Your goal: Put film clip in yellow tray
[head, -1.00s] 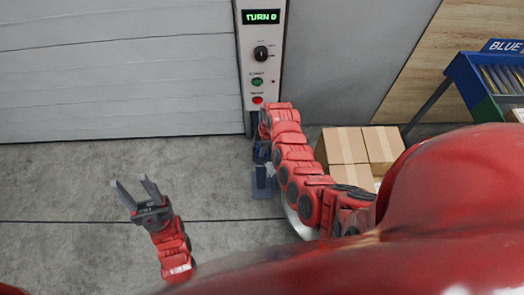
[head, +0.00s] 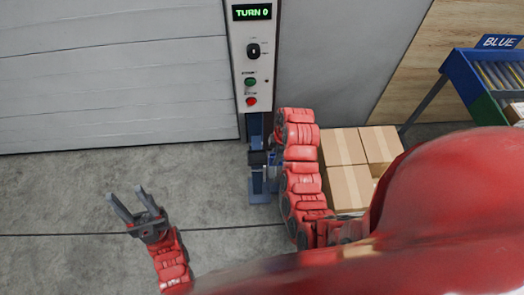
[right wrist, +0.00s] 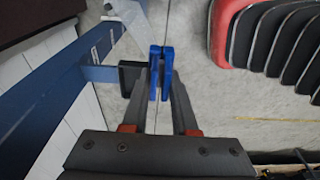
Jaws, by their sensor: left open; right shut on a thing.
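My right gripper (right wrist: 160,80) is shut on a small blue thing in the right wrist view, apparently the film clip (right wrist: 166,74). It shows as two upright blue pieces between the grey fingertips, close beside a black bracket on a blue stand. In the head view my right arm reaches down near the blue post, and its fingers and the clip cannot be made out. My left gripper (head: 126,192) is open and empty above the concrete floor at left. I see no yellow tray in either view.
A control panel (head: 252,75) with a knob, green and red buttons and a "TURN 0" display stands above a blue post (head: 255,127). Cardboard boxes (head: 345,185) sit right of my arm. A blue roller rack (head: 455,70) is at far right. The left floor is clear.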

